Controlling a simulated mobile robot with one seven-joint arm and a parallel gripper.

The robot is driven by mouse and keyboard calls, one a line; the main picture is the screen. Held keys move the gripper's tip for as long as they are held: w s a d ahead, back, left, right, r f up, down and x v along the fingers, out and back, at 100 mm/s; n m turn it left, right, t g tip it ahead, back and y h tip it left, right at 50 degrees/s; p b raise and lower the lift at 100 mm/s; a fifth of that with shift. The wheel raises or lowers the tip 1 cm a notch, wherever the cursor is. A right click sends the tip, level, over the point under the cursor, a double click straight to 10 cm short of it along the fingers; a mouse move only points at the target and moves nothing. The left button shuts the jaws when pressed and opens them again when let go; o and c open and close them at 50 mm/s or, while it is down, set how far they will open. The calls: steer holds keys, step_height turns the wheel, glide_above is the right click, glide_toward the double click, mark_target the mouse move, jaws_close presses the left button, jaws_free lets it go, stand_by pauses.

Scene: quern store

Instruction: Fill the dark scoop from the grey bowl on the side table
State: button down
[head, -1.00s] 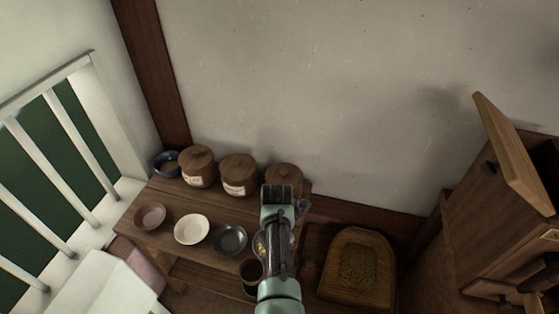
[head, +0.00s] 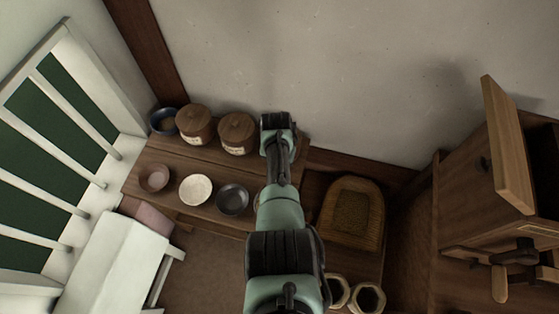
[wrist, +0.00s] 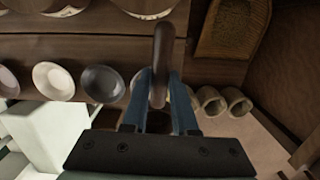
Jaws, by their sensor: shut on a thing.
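My gripper (wrist: 160,85) is shut on a dark brown, upright-looking handle, which I take to be the dark scoop (wrist: 163,50). The scoop's lower part is mostly hidden behind my fingers, so I cannot tell whether anything is in it. In the head view my gripper (head: 278,122) is above the back right of the side table (head: 180,157), and the scoop is hidden by my arm. The dark grey bowl (head: 232,199) stands on the table's front, left of my arm; it also shows left of my fingers in the wrist view (wrist: 102,83).
A white bowl (head: 195,189) and a brown bowl (head: 154,178) stand left of the grey one. Lidded jars (head: 237,132) and a blue bowl (head: 163,121) line the back.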

steer(key=shift+s+a+r+t+p, duration=0.25)
steer(key=shift+t+p, duration=0.35)
steer(key=shift+p, duration=0.95)
steer(key=shift+s+r+t+h+p, duration=0.15)
steer(key=shift+t+h+p, duration=0.35)
steer(key=shift+p, duration=0.4)
steer(key=shift+s+t+p, duration=0.3)
steer(key=shift+t+p, duration=0.25)
steer(key=shift+t, duration=0.25)
steer(key=shift+s+a+t+h, duration=0.1)
steer(key=shift+t+h, duration=0.3)
steer(key=shift+t, duration=0.1)
steer(key=shift+f+t+b, duration=0.2)
steer(key=shift+t+b, duration=0.2)
steer(key=shift+b, duration=0.3)
steer(key=t+b, duration=0.1)
steer(key=b, duration=0.2)
steer(key=shift+s+a+r+t+h, duration=0.1)
steer(key=shift+s+r+t+h, duration=0.1)
steer(key=shift+r+t+h, duration=0.15)
steer(key=shift+t+b, duration=0.25)
steer(key=shift+b, duration=0.15)
steer(key=t+b, duration=0.1)
steer(key=b, duration=0.2)
steer(key=t+h+b, duration=0.1)
steer(key=b, duration=0.2)
steer(key=s+t+b, duration=0.1)
steer(key=b, duration=0.3)
steer(key=shift+a+r+h, duration=0.15)
steer(key=shift+r+h, duration=0.1)
